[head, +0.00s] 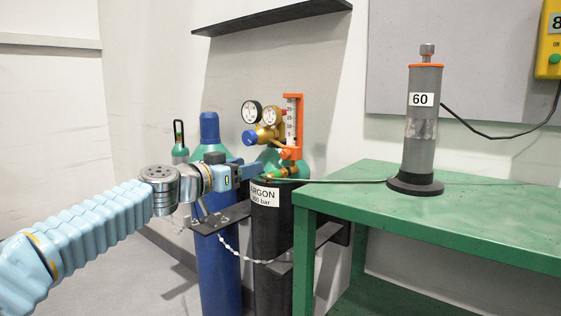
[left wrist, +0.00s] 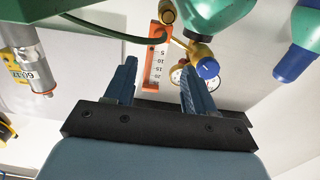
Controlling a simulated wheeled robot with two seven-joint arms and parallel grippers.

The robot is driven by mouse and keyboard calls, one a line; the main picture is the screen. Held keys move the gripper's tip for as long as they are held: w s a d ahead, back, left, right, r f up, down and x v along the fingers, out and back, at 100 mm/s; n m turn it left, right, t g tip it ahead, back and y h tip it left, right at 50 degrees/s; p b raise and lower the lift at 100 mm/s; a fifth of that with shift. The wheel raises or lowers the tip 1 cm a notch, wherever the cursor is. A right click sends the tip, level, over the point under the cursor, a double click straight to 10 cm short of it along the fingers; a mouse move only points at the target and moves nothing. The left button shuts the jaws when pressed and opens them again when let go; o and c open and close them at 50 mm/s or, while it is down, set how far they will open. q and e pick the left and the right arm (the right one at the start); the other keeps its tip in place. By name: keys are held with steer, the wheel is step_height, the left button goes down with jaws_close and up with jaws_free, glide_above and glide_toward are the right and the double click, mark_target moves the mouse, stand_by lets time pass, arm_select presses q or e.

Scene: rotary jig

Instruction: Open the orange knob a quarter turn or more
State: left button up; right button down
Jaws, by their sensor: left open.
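An orange part that looks like the knob (head: 291,153) sits at the foot of the orange-framed flow gauge (head: 299,118), beside the brass regulator (head: 268,133). The gauge also shows in the left wrist view (left wrist: 152,75), beyond and between my finger tips; the knob cannot be told apart there. My left gripper (head: 262,170) is in front of the green top of the argon cylinder, below and left of the knob. In the left wrist view its two fingers (left wrist: 159,66) are apart with nothing between them. My right gripper is not in view.
A blue knob (head: 249,137) and two dials sit on the regulator. The black argon cylinder (head: 265,225) stands beside a blue cylinder (head: 219,245) in a dark rack. A green hose runs right to the green table (head: 450,215), which holds a grey column (head: 422,145) marked 60.

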mark_target(284, 155)
arm_select(q)
steer(key=p+x, duration=0.7)
steer(key=x, duration=0.5)
steer(key=shift+w+d+r, duration=0.1)
steer(key=shift+w+r, duration=0.1)
steer(key=shift+w, duration=0.05)
steer(key=shift+w+d+f, duration=0.2)
steer(key=shift+w+d, duration=0.05)
steer(key=shift+w, duration=0.2)
jaws_close()
steer(key=shift+n, duration=1.1)
steer(key=n, duration=0.3)
steer(key=shift+n, duration=0.3)
jaws_free()
